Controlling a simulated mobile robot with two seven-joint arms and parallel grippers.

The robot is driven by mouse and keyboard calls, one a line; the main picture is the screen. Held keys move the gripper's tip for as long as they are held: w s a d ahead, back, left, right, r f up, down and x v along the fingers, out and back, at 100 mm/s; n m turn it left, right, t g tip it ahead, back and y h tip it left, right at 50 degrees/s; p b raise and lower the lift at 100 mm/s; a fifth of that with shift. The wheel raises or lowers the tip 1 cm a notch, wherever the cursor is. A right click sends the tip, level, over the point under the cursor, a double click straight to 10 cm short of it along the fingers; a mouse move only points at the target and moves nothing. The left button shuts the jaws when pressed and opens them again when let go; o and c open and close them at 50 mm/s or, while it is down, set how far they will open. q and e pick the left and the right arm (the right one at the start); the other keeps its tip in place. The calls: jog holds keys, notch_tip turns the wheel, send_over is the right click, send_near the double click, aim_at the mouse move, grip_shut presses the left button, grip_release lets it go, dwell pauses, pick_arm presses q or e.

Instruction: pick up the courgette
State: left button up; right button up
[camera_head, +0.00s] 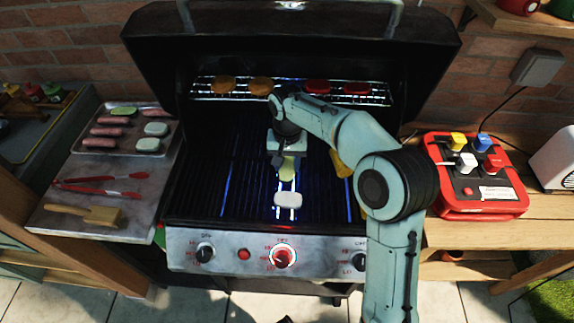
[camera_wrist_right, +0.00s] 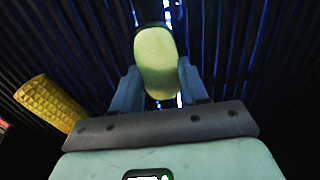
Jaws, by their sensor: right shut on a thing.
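My right gripper (camera_head: 288,158) points down over the middle of the grill grate (camera_head: 240,180). It is shut on the courgette (camera_head: 289,168), a pale green slice with a darker green rim. In the right wrist view the courgette (camera_wrist_right: 157,65) stands out beyond the two fingers (camera_wrist_right: 158,84), which press on its sides. I cannot tell whether its lower end touches the grate. My left gripper is not in view.
A pale oval slice (camera_head: 288,199) lies on the grate in front. A yellow corn-like piece (camera_wrist_right: 50,103) is beside the gripper. Patties (camera_head: 317,87) sit on the upper rack. A tray of sausages and slices (camera_head: 104,131), red tongs (camera_head: 95,187) and a brush (camera_head: 88,214) lie left.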

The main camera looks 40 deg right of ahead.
aim_at(287, 167)
jog(key=shift+r, duration=0.45)
notch_tip(287, 167, up, 3)
jog(key=shift+p, duration=0.35)
jog(key=s+a+b, duration=0.1)
jog(key=s+a, duration=0.6)
jog(key=s, duration=0.2)
jog(key=s+a+b, duration=0.1)
jog(key=s+a, duration=0.3)
jog(key=shift+s+a+f+b, duration=0.2)
jog(key=shift+s+a+b, duration=0.1)
jog(key=shift+s, duration=0.1)
